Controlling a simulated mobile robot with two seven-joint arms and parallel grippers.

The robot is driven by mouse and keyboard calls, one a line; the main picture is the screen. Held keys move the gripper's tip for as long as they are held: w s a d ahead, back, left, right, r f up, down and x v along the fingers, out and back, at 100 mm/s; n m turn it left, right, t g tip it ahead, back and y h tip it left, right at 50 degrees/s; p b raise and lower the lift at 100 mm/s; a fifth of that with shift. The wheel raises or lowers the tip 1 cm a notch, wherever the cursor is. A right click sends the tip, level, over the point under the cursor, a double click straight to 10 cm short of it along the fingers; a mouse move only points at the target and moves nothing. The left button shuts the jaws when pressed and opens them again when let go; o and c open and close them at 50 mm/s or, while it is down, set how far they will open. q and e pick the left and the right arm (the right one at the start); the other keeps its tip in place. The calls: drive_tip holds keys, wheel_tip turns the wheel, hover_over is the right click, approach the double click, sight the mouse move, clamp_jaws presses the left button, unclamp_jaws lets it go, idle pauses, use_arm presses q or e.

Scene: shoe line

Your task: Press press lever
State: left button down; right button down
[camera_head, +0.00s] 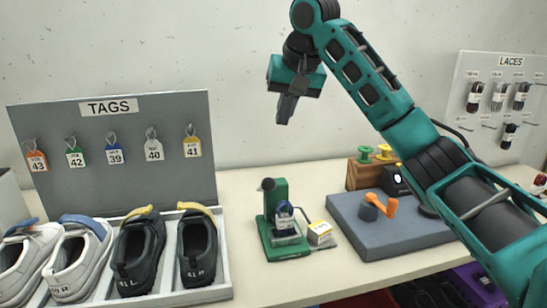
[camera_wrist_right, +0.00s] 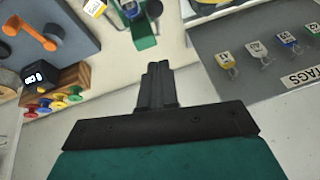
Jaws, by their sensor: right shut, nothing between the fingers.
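A green press (camera_head: 275,200) stands on the table in the middle of the head view. Its lever shows a dark round knob (camera_head: 267,184) near the top. A dark blue coil-like item sits at the press, low at its front. My right gripper (camera_head: 285,109) is shut and empty, pointing down in the air above the press and well clear of it. In the right wrist view the shut fingers (camera_wrist_right: 158,72) point towards the green press (camera_wrist_right: 143,30), which is partly cut off by the top edge. My left gripper is not in view.
A small white and yellow box (camera_head: 320,234) stands right of the press. A grey mat (camera_head: 390,235) with an orange-handled part (camera_head: 380,206) lies further right. A shoe tray (camera_head: 222,270) and a tag board (camera_head: 140,180) are at left. A laces board (camera_head: 470,75) is at far right.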

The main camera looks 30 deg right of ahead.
hover_over(272, 179)
drive_tip(key=w, duration=0.1)
drive_tip(key=f, duration=0.6)
drive_tip(key=d+f, duration=0.1)
drive_tip(key=f, duration=0.2)
drive_tip(key=shift+f, duration=0.3)
drive_tip(key=shift+s+a+f, duration=0.2)
drive_tip(key=shift+f, duration=0.35)
drive_tip(key=shift+s+a+f, duration=0.2)
drive_tip(key=shift+f, duration=0.3)
drive_tip(key=shift+s+a+f, duration=0.15)
drive_tip(key=shift+s+f, duration=0.05)
drive_tip(key=shift+f, duration=0.3)
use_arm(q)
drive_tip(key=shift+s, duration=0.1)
